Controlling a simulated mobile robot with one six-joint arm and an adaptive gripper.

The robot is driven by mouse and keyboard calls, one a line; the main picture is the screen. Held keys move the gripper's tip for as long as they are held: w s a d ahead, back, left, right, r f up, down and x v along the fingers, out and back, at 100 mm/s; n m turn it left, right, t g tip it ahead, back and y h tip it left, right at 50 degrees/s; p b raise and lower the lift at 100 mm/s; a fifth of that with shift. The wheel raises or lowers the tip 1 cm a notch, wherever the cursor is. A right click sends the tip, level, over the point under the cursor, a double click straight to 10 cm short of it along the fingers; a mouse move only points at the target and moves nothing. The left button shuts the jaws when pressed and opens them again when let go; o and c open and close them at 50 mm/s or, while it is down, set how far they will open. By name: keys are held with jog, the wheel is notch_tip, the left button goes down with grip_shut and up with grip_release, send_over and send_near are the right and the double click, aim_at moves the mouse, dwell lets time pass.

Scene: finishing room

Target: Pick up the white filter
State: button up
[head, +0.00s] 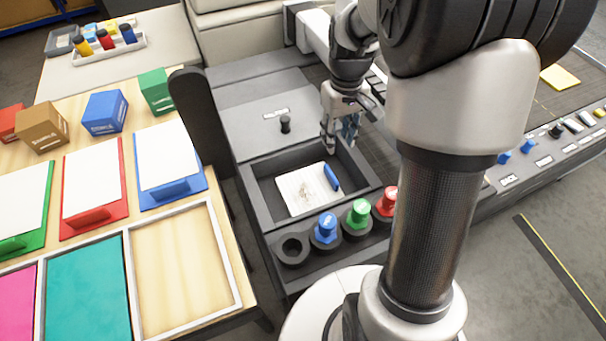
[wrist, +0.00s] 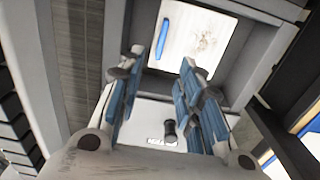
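The white filter (head: 300,192) is a flat white square plate with a blue grip (head: 331,177) along one edge and a brownish smudge in its middle. It lies in a dark grey open bin (head: 262,185). In the wrist view the filter (wrist: 205,42) shows at the top, beyond the fingertips, with its blue grip to the left. My gripper (head: 342,140) is above the back edge of the bin, apart from the filter. In the wrist view my gripper (wrist: 162,62) has its two blue-padded fingers spread, with nothing between them.
A grey lid with a black knob (head: 286,124) is behind the bin. Blue (head: 326,228), green (head: 359,213) and red (head: 388,202) knobbed pieces stand in front beside an empty round holder (head: 292,249). A wooden table with coloured trays and boxes (head: 104,112) is at left.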

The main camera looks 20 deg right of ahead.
jog(key=b, duration=0.3)
send_near(332, 174)
jog(key=f, duration=0.5)
jog(key=shift+d+f, duration=0.1)
jog(key=shift+d, duration=0.1)
jog(key=shift+a+f+b, duration=0.2)
jog(key=shift+f+b, duration=1.25)
jog(key=shift+f, duration=1.25)
jog(key=shift+r, duration=0.1)
grip_shut()
